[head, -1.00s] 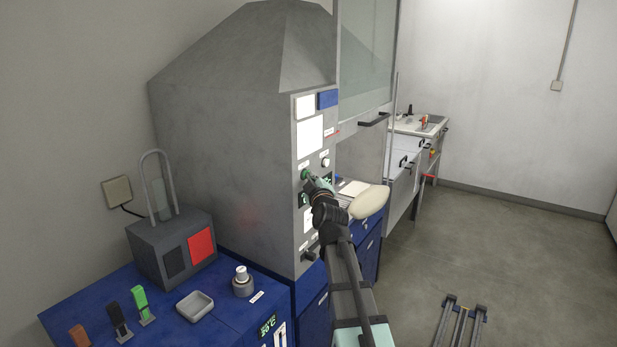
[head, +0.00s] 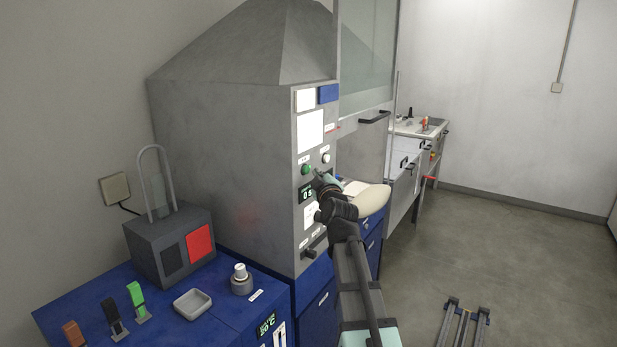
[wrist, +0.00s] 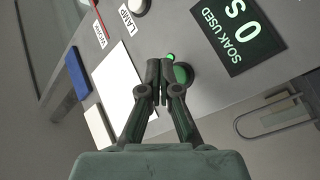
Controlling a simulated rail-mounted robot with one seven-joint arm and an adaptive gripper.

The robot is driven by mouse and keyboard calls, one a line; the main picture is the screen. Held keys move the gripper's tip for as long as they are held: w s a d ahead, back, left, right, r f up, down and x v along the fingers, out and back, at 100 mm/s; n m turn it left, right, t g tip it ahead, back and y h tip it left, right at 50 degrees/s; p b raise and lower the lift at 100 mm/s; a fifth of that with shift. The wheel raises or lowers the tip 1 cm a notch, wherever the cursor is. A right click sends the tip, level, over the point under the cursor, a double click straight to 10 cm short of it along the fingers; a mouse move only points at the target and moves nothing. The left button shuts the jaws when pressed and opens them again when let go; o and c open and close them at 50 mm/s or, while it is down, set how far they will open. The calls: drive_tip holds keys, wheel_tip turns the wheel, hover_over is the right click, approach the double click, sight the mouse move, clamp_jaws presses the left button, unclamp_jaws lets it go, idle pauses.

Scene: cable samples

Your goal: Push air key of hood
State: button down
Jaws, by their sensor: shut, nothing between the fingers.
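The hood (head: 225,160) is a grey cabinet with a sloped top, and its control panel faces right in the head view. A round green key (head: 306,169) sits on the panel, with a small label above it that I cannot read. In the wrist view the green key (wrist: 183,74) is partly hidden behind my fingers, with a small bright green spot beside it. My gripper (head: 319,174) is shut and empty, its tips just right of the key. In the wrist view my gripper (wrist: 160,68) overlaps the key's edge; I cannot tell whether they touch.
A white lamp key (head: 326,158) sits right of the green key. A display (wrist: 235,30) reads "SOAK USED 0 S". The glass sash (head: 367,50) is raised. A blue bench (head: 75,300) stands at the front left. Open floor (head: 500,250) lies to the right.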

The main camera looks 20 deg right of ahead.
drive_tip(key=shift+s+d+b, duration=0.65)
drive_tip(key=shift+s+b, duration=0.25)
drive_tip(key=shift+b, duration=0.2)
drive_tip(key=shift+s+d+b, duration=0.6)
drive_tip(key=shift+s+b, duration=0.3)
drive_tip(key=shift+b, duration=0.2)
